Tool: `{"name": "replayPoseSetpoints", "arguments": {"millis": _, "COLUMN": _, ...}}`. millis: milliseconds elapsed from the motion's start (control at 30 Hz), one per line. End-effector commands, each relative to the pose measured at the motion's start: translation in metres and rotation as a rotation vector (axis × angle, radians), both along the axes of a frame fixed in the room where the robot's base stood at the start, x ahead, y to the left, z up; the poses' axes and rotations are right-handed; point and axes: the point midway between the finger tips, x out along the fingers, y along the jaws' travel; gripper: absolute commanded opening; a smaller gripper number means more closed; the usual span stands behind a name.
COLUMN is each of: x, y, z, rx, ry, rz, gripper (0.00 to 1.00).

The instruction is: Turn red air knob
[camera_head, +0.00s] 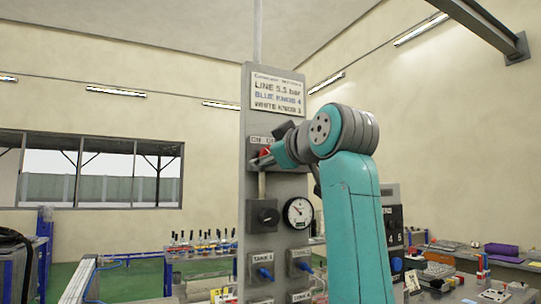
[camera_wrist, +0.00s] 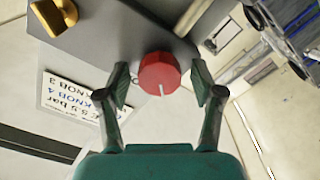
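The red knob (camera_wrist: 160,73) is round with a white mark on its rim. In the wrist view it sits on the grey panel, between and just beyond my fingertips. In the head view a small part of the red knob (camera_head: 265,153) shows beside my gripper (camera_head: 262,160), near the panel's upper middle. My gripper (camera_wrist: 160,84) is open in the wrist view, one finger on each side of the knob, with a visible gap to each. The head view hides most of the knob's front behind my arm.
The grey panel (camera_head: 250,120) carries a label plate (camera_head: 277,93), a black knob (camera_head: 263,216), a pressure gauge (camera_head: 299,213) and blue knobs (camera_head: 264,273) below. A brass-coloured fitting (camera_wrist: 54,17) shows in the wrist view. Benches with tools stand behind.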

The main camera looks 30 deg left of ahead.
Motion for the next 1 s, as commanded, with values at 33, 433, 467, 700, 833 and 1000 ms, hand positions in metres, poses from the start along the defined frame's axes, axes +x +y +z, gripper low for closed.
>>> {"name": "replayPoseSetpoints", "arguments": {"millis": 33, "x": 0.000, "y": 0.000, "z": 0.000, "rx": 0.000, "ry": 0.000, "rz": 0.000, "gripper": 0.67}}
{"name": "replayPoseSetpoints", "arguments": {"millis": 433, "x": -0.024, "y": -0.032, "z": 0.001, "rx": 0.001, "ry": -0.003, "rz": -0.002, "gripper": 0.67}}
{"name": "replayPoseSetpoints", "arguments": {"millis": 467, "x": -0.028, "y": -0.037, "z": 0.001, "rx": 0.003, "ry": -0.003, "rz": -0.002, "gripper": 0.67}}
{"name": "replayPoseSetpoints", "arguments": {"millis": 700, "x": -0.056, "y": -0.073, "z": 0.000, "rx": 0.001, "ry": -0.002, "rz": -0.002, "gripper": 0.67}}
{"name": "replayPoseSetpoints", "arguments": {"millis": 833, "x": -0.066, "y": -0.086, "z": 0.000, "rx": 0.001, "ry": -0.001, "rz": 0.000, "gripper": 0.67}}
{"name": "replayPoseSetpoints", "arguments": {"millis": 1000, "x": -0.072, "y": -0.094, "z": 0.000, "rx": 0.000, "ry": 0.001, "rz": -0.001, "gripper": 0.67}}
